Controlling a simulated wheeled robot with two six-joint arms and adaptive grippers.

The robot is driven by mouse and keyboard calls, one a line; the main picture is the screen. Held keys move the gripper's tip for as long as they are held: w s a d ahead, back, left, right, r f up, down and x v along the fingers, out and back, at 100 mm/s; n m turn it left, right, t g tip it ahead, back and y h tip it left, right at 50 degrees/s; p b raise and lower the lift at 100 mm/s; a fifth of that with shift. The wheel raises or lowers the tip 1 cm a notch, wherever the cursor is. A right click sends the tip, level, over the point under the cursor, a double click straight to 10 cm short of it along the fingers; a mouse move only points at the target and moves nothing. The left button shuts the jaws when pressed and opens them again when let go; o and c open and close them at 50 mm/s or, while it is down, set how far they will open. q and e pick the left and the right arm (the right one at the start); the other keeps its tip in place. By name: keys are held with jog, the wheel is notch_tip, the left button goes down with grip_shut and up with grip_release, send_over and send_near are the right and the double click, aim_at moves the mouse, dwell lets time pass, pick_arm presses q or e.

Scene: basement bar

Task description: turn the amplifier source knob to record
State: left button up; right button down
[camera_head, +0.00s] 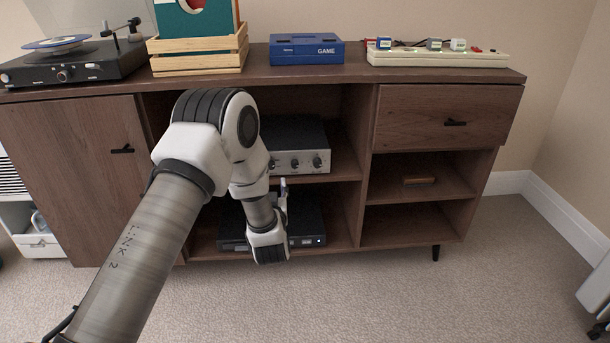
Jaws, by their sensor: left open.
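The amplifier (293,133) is a dark box with a silver front on the middle shelf of the wooden cabinet. Several dark knobs show on its front, among them a right knob (316,162) and a middle knob (295,164). Their labels are too small to read, so I cannot tell which is the source knob or where it points. My left arm covers the amplifier's left part. My left gripper (283,188) is open, just below the amplifier's front in the picture; its fingers are mostly hidden and touch cannot be judged. My right gripper is out of view.
A dark flat device (307,228) sits on the shelf below. The cabinet top (310,76) carries a turntable (75,62), a wooden crate (200,64), a blue GAME box (306,50) and a cream strip (440,58). The right shelves are mostly empty. Carpet in front is clear.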

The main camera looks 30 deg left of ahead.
pick_arm(q)
jog(key=b+x, duration=0.3)
jog(key=x, duration=0.5)
jog(key=shift+a, duration=0.1)
grip_shut()
